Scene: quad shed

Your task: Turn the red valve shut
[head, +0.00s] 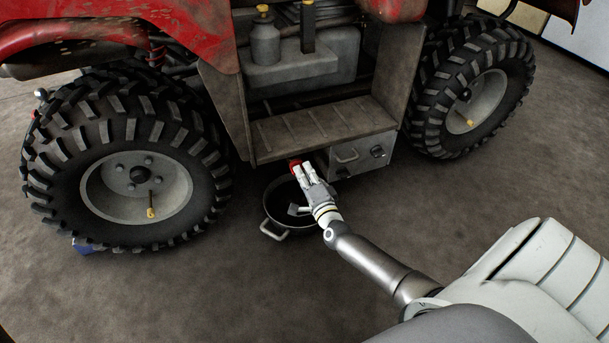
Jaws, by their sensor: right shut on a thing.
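The red valve (295,165) shows as a small patch of red under the front edge of the quad's step. My right gripper (303,168) reaches in from the lower right and is shut on the valve. Its fingers hide most of the valve, so I cannot tell how far it is turned. My left gripper is not in view.
A dark round pan (270,222) with a side handle sits on the floor below my right gripper. A grey box (358,158) with a handle hangs beside it. Large tyres (62,165) stand left and right. The floor in front is clear.

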